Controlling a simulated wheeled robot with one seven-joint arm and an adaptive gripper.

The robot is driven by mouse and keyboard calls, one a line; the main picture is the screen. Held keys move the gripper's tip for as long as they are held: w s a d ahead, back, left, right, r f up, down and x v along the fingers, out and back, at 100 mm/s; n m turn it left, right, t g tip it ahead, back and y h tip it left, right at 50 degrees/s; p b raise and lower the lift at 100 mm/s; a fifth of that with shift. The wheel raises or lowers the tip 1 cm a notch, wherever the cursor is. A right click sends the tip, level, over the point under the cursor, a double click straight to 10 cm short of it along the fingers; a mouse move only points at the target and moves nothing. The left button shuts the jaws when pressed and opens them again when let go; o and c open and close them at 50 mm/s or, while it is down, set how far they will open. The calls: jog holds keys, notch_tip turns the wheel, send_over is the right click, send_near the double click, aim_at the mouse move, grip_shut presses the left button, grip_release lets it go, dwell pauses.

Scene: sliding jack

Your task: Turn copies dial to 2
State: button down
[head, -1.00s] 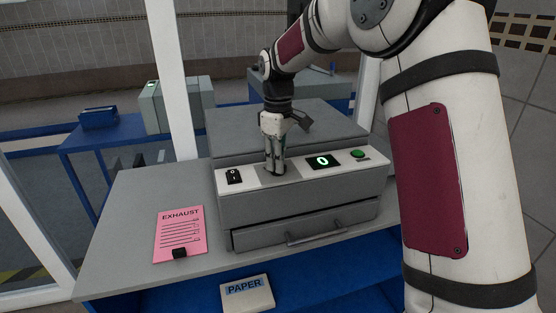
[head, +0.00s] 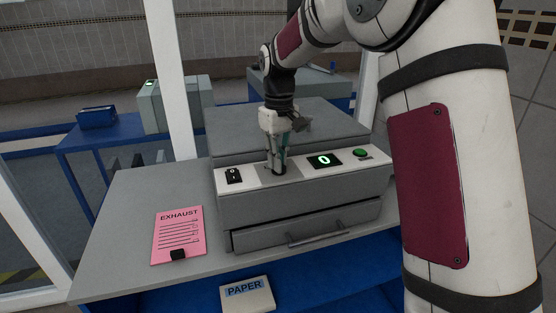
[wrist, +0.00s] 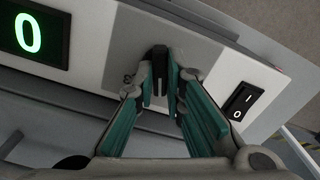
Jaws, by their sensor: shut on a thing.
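The copier (head: 300,204) is a grey box with a drawer, standing on a grey table. On its white top panel, the display (head: 324,161) shows a green 0, which also shows in the wrist view (wrist: 28,33). My gripper (head: 279,171) points down at the panel between the black switch and the display. In the wrist view its teal-lined fingers (wrist: 160,82) are closed on the dark copies dial (wrist: 157,60), which sits on a grey patch of the panel.
A black rocker switch (head: 233,176) is left of the dial, and a green button (head: 360,153) is right of the display. A pink EXHAUST sheet (head: 179,235) lies on the table at left. A PAPER pack (head: 247,294) is below the table front.

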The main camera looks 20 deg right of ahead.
jog(key=shift+m, duration=2)
jog(key=c, duration=1.7)
grip_release()
jog(key=shift+o, duration=0.2)
jog(key=shift+r, duration=0.15)
notch_tip(320, 180, up, 12)
